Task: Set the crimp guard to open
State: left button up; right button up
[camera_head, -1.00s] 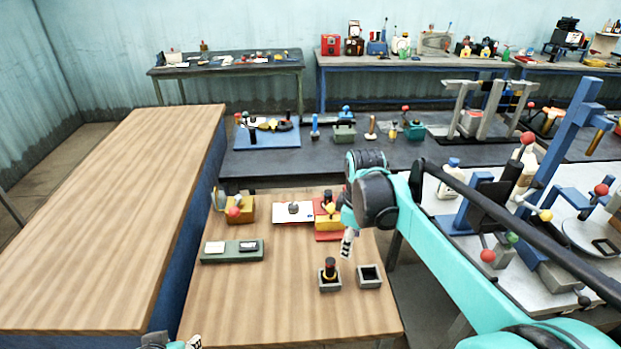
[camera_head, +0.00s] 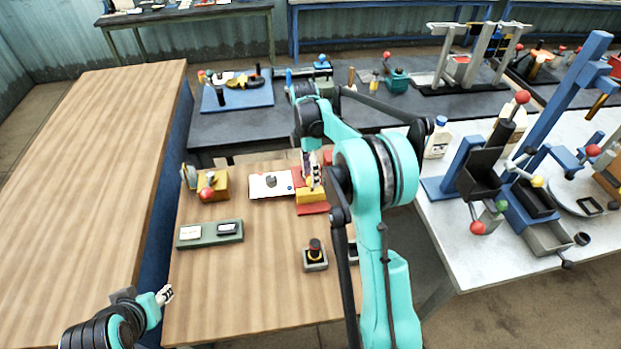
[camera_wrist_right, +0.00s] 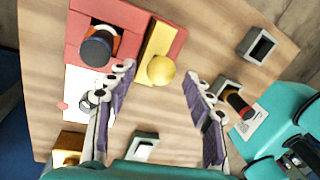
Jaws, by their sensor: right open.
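A red fixture (camera_head: 312,208) with a yellow block (camera_head: 310,196) stands on the near wooden table, partly hidden by my right arm; I take it for the crimp unit. In the right wrist view its red housing (camera_wrist_right: 75,35) surrounds a dark cylinder. Beside it lies a yellow slab (camera_wrist_right: 152,42) with a yellow ball knob (camera_wrist_right: 161,70). My right gripper (camera_head: 311,172) is over this fixture. In the right wrist view its open, empty fingers (camera_wrist_right: 160,78) frame the yellow knob; contact cannot be told. My left gripper (camera_head: 165,295) is low at the table's left front; its opening is unclear.
A yellow block with a red knob (camera_head: 207,192), a white plate (camera_head: 262,190), a green-grey tray (camera_head: 210,241) and a grey holder with a black plunger (camera_head: 315,266) stand nearby. An empty square socket (camera_wrist_right: 246,46) is beside the fixture. The front left of the table (camera_head: 230,300) is clear.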

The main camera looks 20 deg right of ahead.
jog(key=shift+s+f, duration=0.2)
jog(key=shift+f, duration=0.6)
grip_shut()
jog(key=shift+s+a, duration=0.3)
jog(key=shift+s, duration=0.75)
jog(key=shift+s+a, duration=0.25)
jog(key=shift+s, duration=0.8)
grip_release()
jog(key=shift+s, duration=0.1)
jog(key=shift+r, duration=0.1)
